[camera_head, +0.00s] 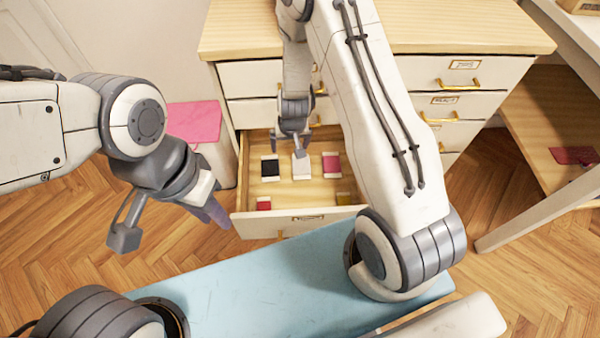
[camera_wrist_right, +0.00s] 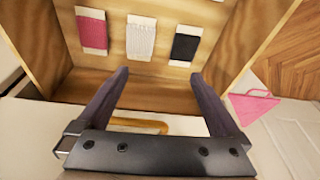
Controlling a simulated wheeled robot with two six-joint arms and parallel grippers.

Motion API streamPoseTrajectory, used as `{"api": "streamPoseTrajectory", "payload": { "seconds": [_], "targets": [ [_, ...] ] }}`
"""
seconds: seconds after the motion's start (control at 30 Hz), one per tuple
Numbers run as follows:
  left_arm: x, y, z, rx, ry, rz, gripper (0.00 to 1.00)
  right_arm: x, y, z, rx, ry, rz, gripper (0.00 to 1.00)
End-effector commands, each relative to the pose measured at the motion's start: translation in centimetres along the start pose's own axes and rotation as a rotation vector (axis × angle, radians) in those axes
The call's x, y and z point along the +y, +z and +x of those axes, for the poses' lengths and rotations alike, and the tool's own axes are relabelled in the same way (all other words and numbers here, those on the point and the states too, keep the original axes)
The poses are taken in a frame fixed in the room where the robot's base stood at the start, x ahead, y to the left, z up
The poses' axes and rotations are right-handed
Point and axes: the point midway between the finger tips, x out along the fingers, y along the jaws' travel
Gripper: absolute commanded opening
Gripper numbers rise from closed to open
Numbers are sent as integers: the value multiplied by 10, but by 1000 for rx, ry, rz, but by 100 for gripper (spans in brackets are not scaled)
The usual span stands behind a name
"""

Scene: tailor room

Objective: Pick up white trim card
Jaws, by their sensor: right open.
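The white trim card (camera_head: 301,168) lies flat in the open drawer (camera_head: 240,205), in the middle of the back row. It also shows in the right wrist view (camera_wrist_right: 140,38), between a red-pink card (camera_wrist_right: 91,30) and a black card (camera_wrist_right: 186,45). My right gripper (camera_head: 291,149) is open and empty above the drawer, close to the white card. In the right wrist view the card is beyond the fingertips (camera_wrist_right: 160,78), with no contact visible. My left gripper (camera_head: 168,224) is open and empty, left of the drawer.
The drawer's walls surround the cards. Smaller red (camera_head: 264,204) and yellow (camera_head: 344,198) cards lie near its front. A pink-lidded bin (camera_head: 194,121) stands left of the dresser (camera_head: 440,35). A desk (camera_head: 560,130) stands at right.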

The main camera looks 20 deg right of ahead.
Motion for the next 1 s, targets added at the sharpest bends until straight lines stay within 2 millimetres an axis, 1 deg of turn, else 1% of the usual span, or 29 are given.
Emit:
{"api": "streamPoseTrajectory", "payload": {
  "seconds": [0.03,0.1,0.2,0.43,0.5,0.67,0.9,1.0],
  "targets": [
    [-1,1,13,0,0,0,30,15,4,30,3,20,31,100],
    [-1,1,18,0,0,0,30,28,5,48,14,40,59,100],
    [-2,1,22,1,0,0,30,39,6,65,23,56,80,100],
    [-2,2,32,1,0,0,30,43,6,102,26,61,86,100],
    [-2,2,34,1,0,0,30,44,5,110,27,60,85,100],
    [-3,2,37,1,0,0,30,44,5,120,27,60,84,100],
    [-4,2,49,0,0,0,30,45,5,155,26,60,84,100],
    [-4,2,51,0,0,0,30,46,5,165,26,60,84,100]
  ]
}}
